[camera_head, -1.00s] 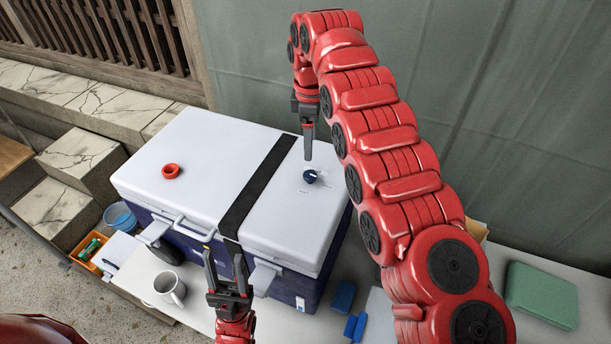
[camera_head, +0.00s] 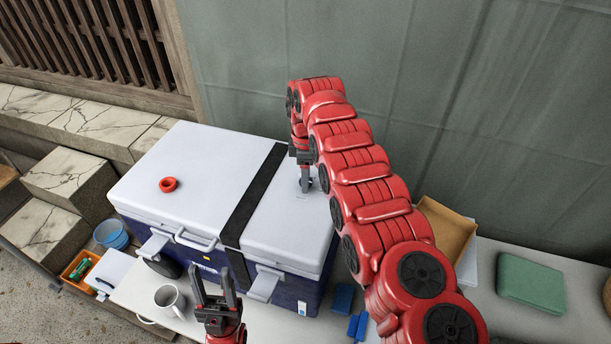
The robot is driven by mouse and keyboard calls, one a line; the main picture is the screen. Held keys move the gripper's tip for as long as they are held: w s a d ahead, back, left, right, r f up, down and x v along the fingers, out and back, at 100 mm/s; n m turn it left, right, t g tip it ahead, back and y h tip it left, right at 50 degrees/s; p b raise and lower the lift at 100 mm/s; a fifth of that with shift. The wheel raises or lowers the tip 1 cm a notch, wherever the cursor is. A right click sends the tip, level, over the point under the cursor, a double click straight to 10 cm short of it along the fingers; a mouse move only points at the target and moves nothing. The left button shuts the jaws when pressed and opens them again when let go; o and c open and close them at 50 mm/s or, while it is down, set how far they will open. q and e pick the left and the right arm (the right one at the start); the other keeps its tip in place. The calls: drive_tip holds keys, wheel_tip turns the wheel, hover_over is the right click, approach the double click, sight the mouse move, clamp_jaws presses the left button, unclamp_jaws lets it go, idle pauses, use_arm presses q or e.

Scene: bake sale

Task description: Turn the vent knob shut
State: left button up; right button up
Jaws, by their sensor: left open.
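The white-lidded cooler (camera_head: 192,160) with a dark blue body stands on a pale table. The small dark vent knob (camera_head: 308,184) is on the right part of its lid. My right gripper (camera_head: 305,187) points down right at the knob, its fingers covering most of it. I cannot tell whether the fingers are closed on the knob. My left gripper (camera_head: 215,281) is open and empty, pointing up in front of the cooler's front side, apart from the knob.
A red ring (camera_head: 168,184) lies on the lid, left of the black strap (camera_head: 252,200). A grey mug (camera_head: 170,300), blue blocks (camera_head: 343,298), a cardboard box (camera_head: 446,231) and a green case (camera_head: 531,287) surround the cooler. My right arm spans the space right of the lid.

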clamp_jaws()
drive_tip(key=shift+m, duration=0.3)
drive_tip(key=shift+f+m+b, duration=0.1)
drive_tip(key=shift+m+b, duration=0.6)
drive_tip(key=shift+m, duration=0.1)
drive_tip(key=m, duration=0.2)
drive_tip(key=shift+m+b, duration=0.3)
drive_tip(key=shift+b, duration=0.05)
drive_tip(key=m, duration=1.1)
drive_tip(key=shift+m, duration=0.3)
